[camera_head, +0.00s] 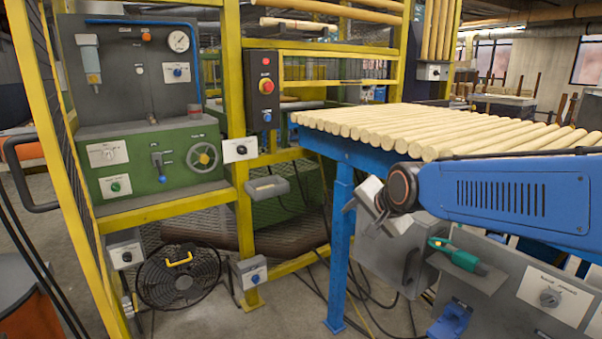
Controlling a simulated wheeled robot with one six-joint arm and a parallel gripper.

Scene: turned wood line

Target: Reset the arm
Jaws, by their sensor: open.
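My blue arm (500,197) reaches in from the right edge, in front of the blue-framed table. My gripper (359,218) is at its left end, grey, tilted down and to the left. Its jaws are open, and I see nothing held between them. It hangs in front of the table's blue leg and a grey box (395,255), below the wooden rods (420,125). I cannot tell the exact gap to the leg or the box.
The rods lie side by side on the blue table frame (343,150) behind my arm. A grey panel with a knob (551,298) and a green-handled part (455,254) sits below. A yellow frame (238,120), a green control cabinet (158,160) and a black fan (178,276) stand left.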

